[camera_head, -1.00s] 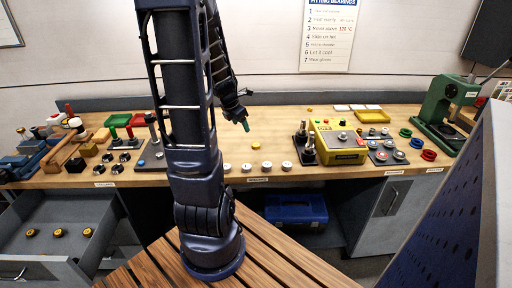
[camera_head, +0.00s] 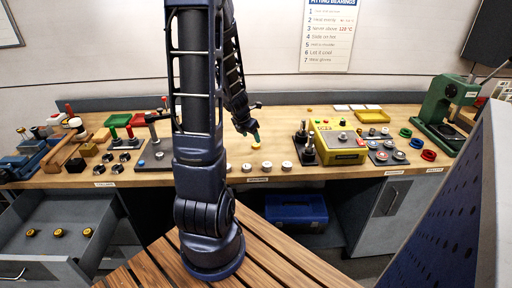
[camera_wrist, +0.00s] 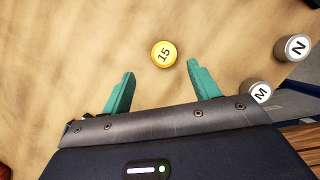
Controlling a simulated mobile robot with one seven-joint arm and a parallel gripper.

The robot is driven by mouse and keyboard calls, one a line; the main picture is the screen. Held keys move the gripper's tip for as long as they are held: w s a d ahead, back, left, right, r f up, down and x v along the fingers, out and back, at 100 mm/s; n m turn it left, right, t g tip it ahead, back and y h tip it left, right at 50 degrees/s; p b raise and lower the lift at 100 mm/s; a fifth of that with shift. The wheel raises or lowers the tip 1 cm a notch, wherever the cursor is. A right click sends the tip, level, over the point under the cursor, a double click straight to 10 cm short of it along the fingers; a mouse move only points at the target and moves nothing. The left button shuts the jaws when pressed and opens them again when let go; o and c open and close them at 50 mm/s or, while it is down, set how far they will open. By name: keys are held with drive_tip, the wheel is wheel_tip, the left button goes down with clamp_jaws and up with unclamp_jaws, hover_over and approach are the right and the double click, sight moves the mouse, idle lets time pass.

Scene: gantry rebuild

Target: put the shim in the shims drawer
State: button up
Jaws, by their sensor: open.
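The shim appears to be a small yellow disc marked 15 (camera_wrist: 164,54), lying flat on the wooden bench. In the head view it (camera_head: 256,146) lies just below my gripper (camera_head: 256,136). My gripper's two green fingers (camera_wrist: 160,72) are open and empty. In the wrist view the disc is just beyond the fingertips, between their lines, and apart from both. An open grey drawer (camera_head: 62,210) at the lower left holds several small yellow-and-black round pieces. The bench-edge labels are too small to read, so I cannot tell which drawer is for shims.
White-topped round pieces stand close to the disc, among them N (camera_wrist: 293,47) and M (camera_wrist: 260,92). A yellow box (camera_head: 340,146) and a green press (camera_head: 447,110) stand to the right. A closed grey cabinet (camera_head: 392,205) is below the bench. Tools crowd the bench's left end.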

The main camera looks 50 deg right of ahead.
sight(256, 145)
drive_tip(key=x, duration=0.2)
drive_tip(key=shift+s+d+f, duration=0.15)
drive_tip(key=shift+s+f, duration=0.2)
drive_tip(key=shift+f, duration=0.05)
drive_tip(key=shift+x, duration=1.05)
drive_tip(key=c, duration=1.2)
drive_tip(key=shift+r, duration=0.15)
wheel_tip(256, 145, up, 20)
drive_tip(key=shift+w, duration=0.1)
